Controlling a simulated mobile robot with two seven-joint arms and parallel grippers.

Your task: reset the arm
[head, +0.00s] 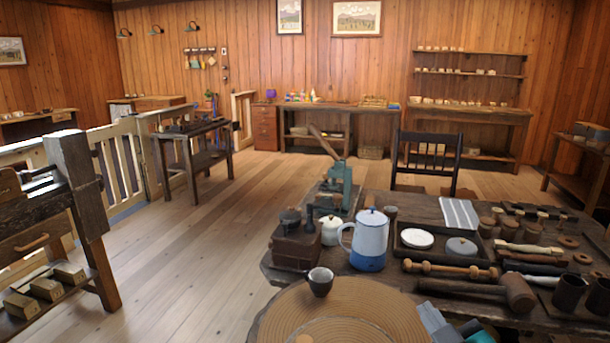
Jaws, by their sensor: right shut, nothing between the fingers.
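My right gripper (434,320) shows at the bottom edge, right of centre, as grey-blue fingers with teal parts beside them. It is shut and empty, over the right edge of a round ridged wooden board (385,303). The picture's bottom edge cuts off the rest of it. My left gripper is out of view.
The dark workbench (405,200) holds a blue-and-white pot (369,240), a dark cup (320,281), a coffee grinder (297,240), a mallet (518,294) and a tray with two discs (417,238). A chair (427,158) stands behind. The left floor (190,270) is clear.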

